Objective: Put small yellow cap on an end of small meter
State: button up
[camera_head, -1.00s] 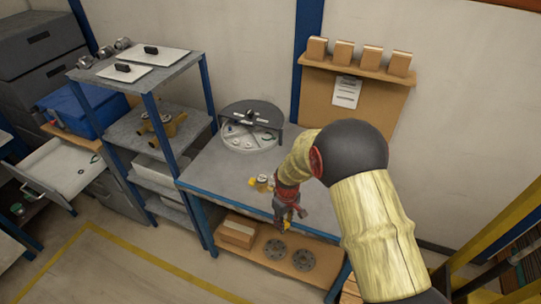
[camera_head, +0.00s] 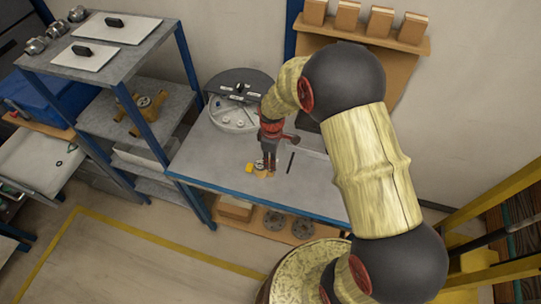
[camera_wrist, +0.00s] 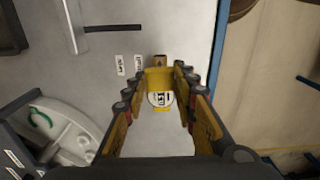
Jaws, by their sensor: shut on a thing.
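My gripper (camera_head: 266,166) points down over the grey table. In the wrist view its fingers (camera_wrist: 161,80) are closed on a small yellow cap (camera_wrist: 159,76). The small meter, with a round white dial (camera_wrist: 160,98), shows just beside the cap, which hides part of it. A brass end (camera_wrist: 160,61) shows beyond the cap, and another yellow piece (camera_wrist: 161,109) shows at the dial's opposite side. In the head view that yellow piece (camera_head: 250,168) is left of the fingertips. I cannot tell whether the held cap touches the meter.
A round grey tray (camera_head: 232,117) with small parts stands at the table's back left. White labels (camera_wrist: 120,65) and a dark rod (camera_wrist: 112,28) lie near the meter. The blue front edge (camera_head: 262,201) is close. A larger brass meter (camera_head: 143,110) sits on the left shelf.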

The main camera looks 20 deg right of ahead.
aim_at(272, 172)
jog(key=shift+f+b, duration=1.25)
jog(key=shift+f, duration=0.95)
jog(key=shift+f, duration=0.1)
jog(key=shift+f+b, duration=0.3)
jog(key=shift+f, duration=0.1)
jog(key=shift+f+b, duration=0.7)
jog(key=shift+f, duration=0.35)
jog(key=o, duration=1)
jog(key=shift+c, duration=0.2)
jog(key=shift+o, duration=0.2)
jog(key=o, duration=0.4)
